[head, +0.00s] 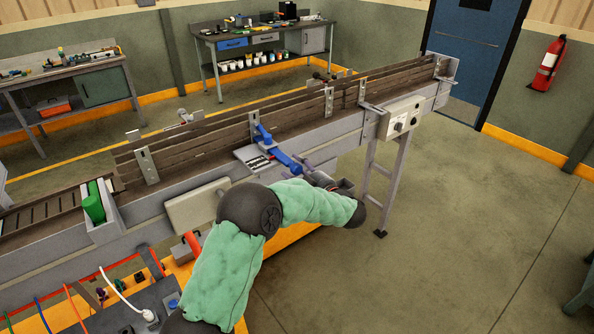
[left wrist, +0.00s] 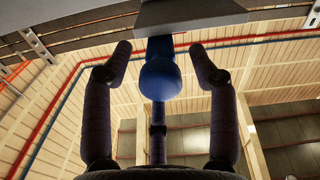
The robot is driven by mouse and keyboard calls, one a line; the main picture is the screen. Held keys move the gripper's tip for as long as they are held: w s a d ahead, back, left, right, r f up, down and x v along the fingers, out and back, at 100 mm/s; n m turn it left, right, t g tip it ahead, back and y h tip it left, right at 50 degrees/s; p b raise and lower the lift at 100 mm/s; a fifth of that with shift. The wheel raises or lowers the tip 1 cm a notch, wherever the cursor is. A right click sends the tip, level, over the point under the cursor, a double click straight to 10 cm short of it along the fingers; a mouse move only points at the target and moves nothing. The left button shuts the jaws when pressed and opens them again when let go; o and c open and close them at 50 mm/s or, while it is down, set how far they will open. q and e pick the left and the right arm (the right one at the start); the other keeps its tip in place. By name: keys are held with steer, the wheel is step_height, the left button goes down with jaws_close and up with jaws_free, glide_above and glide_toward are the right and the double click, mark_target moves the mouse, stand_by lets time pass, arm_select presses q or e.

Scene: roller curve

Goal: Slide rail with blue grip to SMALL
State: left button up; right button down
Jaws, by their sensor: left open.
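The blue grip (head: 287,161) is a bar with a raised blue lever, on the near side of the conveyor's guide rail (head: 218,140). A pale scale plate (head: 250,155) with dark marks lies beside it; its lettering is too small to read. My left gripper (head: 312,172) is at the near end of the blue bar, partly hidden by my arm. In the left wrist view, the open fingers (left wrist: 161,58) stand on either side of the grip's round blue knob (left wrist: 160,78), with gaps on both sides. My right gripper is not in view.
The long conveyor (head: 345,122) runs from lower left to upper right. A control box (head: 402,118) stands on its near edge to the right, and a green object (head: 93,204) sits at the left.

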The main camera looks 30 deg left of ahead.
mark_target(291, 163)
arm_select(q)
jaws_close()
steer(key=shift+p+x, duration=0.35)
steer(key=shift+x, duration=1.15)
steer(key=shift+d, duration=0.1)
steer(key=shift+c, duration=2.1)
jaws_free()
steer(key=o, duration=0.4)
steer(key=shift+a, duration=0.2)
steer(key=shift+d, duration=0.15)
